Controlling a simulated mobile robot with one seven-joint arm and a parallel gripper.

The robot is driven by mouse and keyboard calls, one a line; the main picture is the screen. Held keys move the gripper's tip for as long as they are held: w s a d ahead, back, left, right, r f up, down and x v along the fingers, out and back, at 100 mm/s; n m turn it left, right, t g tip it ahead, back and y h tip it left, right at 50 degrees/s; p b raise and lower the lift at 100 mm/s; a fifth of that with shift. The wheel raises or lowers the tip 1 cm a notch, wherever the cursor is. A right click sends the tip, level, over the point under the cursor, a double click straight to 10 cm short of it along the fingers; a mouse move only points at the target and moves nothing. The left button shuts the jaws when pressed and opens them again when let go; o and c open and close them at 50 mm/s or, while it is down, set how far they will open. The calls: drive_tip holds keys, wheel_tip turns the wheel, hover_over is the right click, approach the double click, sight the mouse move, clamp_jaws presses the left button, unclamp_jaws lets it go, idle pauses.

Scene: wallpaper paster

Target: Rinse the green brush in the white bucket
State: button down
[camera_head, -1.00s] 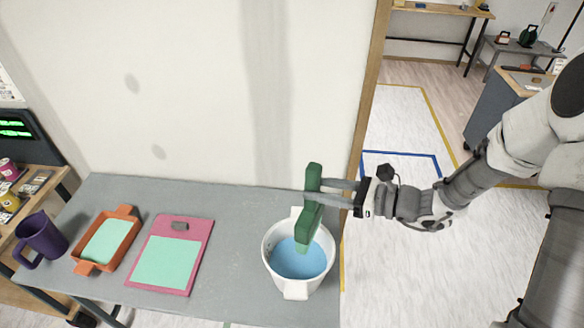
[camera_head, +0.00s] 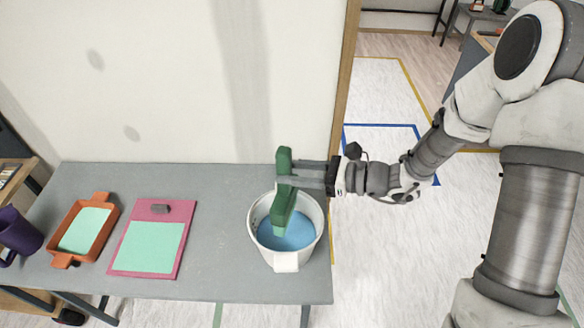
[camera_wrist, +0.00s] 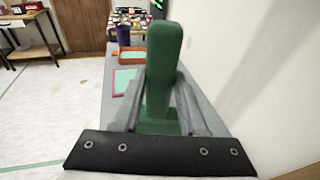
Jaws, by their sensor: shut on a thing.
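The green brush (camera_head: 283,199) is upright, slightly tilted, with its wider lower end inside the mouth of the white bucket (camera_head: 285,261). Blue liquid (camera_head: 290,238) lies in the bucket; I cannot tell whether the brush's lower end touches it. My gripper (camera_head: 288,174) is shut on the brush's handle, reaching in from the right above the bucket's rim. In the wrist view the green brush (camera_wrist: 162,75) stands between my two fingers (camera_wrist: 158,95), and the bucket is hidden there.
The bucket stands at the right end of the grey table (camera_head: 222,235). To its left lie a pink board (camera_head: 181,249) with a mint sheet, an orange tray (camera_head: 103,228) and a purple mug (camera_head: 15,235). A white wall (camera_head: 180,80) rises behind the table.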

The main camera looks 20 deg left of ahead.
sight(293, 201)
wheel_tip(293, 201, down, 8)
drive_tip(key=b, duration=0.5)
drive_tip(key=shift+r, duration=0.2)
drive_tip(key=shift+f, duration=0.1)
drive_tip(key=shift+f, duration=1.35)
idle(0.4)
